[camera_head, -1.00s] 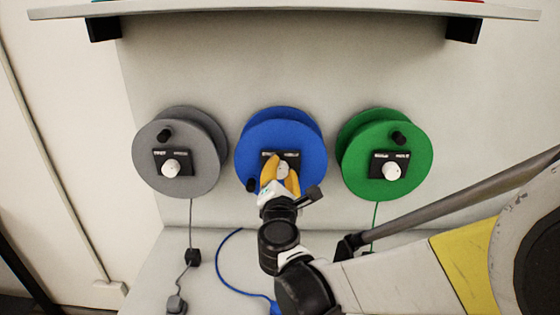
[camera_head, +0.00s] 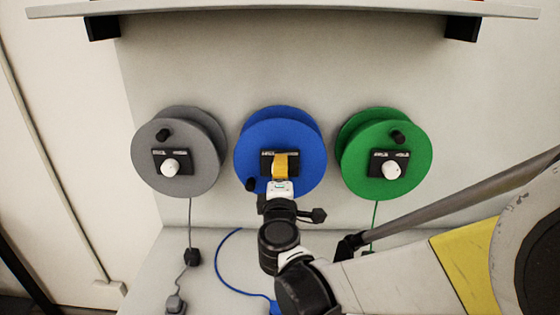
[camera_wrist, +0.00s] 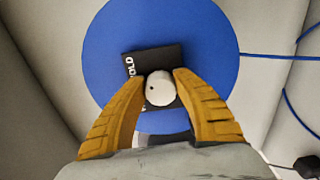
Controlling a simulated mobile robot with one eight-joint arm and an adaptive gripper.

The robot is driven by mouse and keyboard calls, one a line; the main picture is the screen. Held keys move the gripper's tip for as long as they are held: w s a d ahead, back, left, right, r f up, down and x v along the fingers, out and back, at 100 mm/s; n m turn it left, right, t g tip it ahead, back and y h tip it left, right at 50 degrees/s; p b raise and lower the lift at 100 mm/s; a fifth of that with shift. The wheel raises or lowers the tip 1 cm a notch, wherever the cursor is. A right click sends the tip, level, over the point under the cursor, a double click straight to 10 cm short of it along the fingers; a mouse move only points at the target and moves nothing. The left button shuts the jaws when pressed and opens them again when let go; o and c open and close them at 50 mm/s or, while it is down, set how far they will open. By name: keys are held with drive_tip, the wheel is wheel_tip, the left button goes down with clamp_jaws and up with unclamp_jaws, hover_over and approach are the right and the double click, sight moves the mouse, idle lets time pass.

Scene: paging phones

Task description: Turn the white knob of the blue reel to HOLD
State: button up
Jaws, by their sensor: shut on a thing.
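The blue reel (camera_head: 283,128) is the middle one of three on the back panel. Its black plate (camera_wrist: 155,58) reads HOLD at the upper left in the wrist view; a second label at the lower left is mostly hidden. The white knob (camera_wrist: 160,90) sits on this plate, with a small dark dot on its left side in the wrist view. My gripper (camera_head: 286,160) has yellow fingers shut on the knob, one on each side in the wrist view (camera_wrist: 163,84). In the head view the fingers hide the knob.
A grey reel (camera_head: 200,130) is on the left and a green reel (camera_head: 360,135) on the right, each with a white knob. The blue reel's black crank handle (camera_head: 251,184) is close to my gripper's left. A shelf (camera_head: 280,10) overhangs above. Cords hang to the counter below.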

drive_tip(key=shift+m, duration=0.3)
drive_tip(key=o, duration=1.2)
drive_tip(key=s, duration=1.2)
drive_tip(key=shift+a, duration=0.2)
